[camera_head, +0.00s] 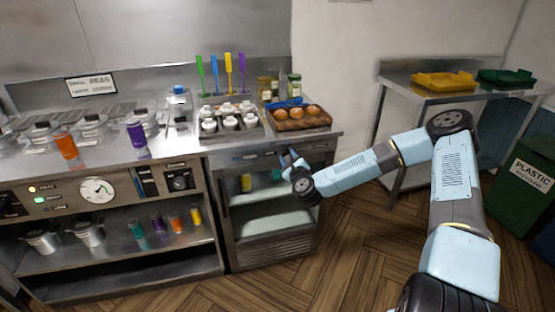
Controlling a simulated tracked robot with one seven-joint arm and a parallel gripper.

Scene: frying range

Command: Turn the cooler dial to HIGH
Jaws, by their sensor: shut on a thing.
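The cooler (275,252) is the glass-fronted unit below the right end of the steel counter, with a few items on its shelves. My gripper (288,156) is at the cooler's top front panel (318,148), with its fingers against it. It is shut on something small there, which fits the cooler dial. The dial itself is hidden behind the fingers, so its setting and any HIGH mark cannot be read. My arm reaches in from the right.
The wooden floor in front is clear.

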